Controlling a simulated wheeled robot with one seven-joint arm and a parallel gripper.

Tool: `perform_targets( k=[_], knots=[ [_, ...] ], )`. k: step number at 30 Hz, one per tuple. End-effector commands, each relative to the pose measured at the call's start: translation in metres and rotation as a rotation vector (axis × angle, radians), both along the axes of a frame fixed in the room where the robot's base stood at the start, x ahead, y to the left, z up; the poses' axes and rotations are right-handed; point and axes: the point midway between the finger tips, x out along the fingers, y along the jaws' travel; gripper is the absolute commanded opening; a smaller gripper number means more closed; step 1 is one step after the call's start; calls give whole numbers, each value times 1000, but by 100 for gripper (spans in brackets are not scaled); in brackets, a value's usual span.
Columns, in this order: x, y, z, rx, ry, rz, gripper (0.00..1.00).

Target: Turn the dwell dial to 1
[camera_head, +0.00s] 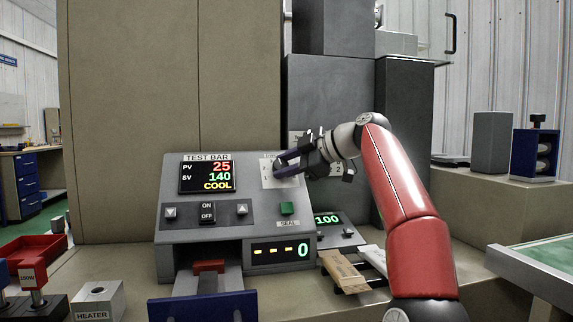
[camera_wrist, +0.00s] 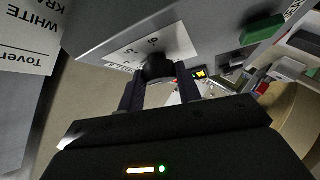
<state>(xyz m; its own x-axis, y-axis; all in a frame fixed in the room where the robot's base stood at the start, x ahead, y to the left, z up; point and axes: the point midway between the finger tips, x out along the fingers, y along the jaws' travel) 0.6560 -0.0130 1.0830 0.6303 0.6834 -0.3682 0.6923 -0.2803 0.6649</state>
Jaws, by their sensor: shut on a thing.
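The dwell dial (camera_wrist: 158,67) is a dark round knob on a white number plate (camera_wrist: 176,42) on the grey sealer panel. In the wrist view my gripper (camera_wrist: 160,82) has one finger on each side of the knob and is shut on it. A few digits show on the plate, but the dial's pointer and setting are hidden. In the head view the plate (camera_head: 267,177) is at the upper right of the panel. My gripper (camera_head: 288,163) reaches it from the right and covers the knob.
The panel's display (camera_head: 207,177) reads PV 25, SV 140, COOL. A green SEAL button (camera_head: 287,208) is below the dial, and a counter (camera_head: 281,252) shows 0. A small unit reading 100 (camera_head: 327,220) and wrapped sticks (camera_head: 343,272) stand at the right. A HEATER box (camera_head: 96,300) is front left.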

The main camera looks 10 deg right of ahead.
Motion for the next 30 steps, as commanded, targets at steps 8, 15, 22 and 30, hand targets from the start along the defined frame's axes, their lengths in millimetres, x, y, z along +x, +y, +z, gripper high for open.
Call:
perform_targets(
  k=[8, 15, 22, 30],
  knots=[
    [0, 0, -1, 0, 2, 0, 56],
    [-2, -3, 1, 0, 0, -1, 56],
    [-23, -27, 14, -1, -1, -4, 56],
    [-46, -51, 26, 0, 0, 0, 56]
  ],
)
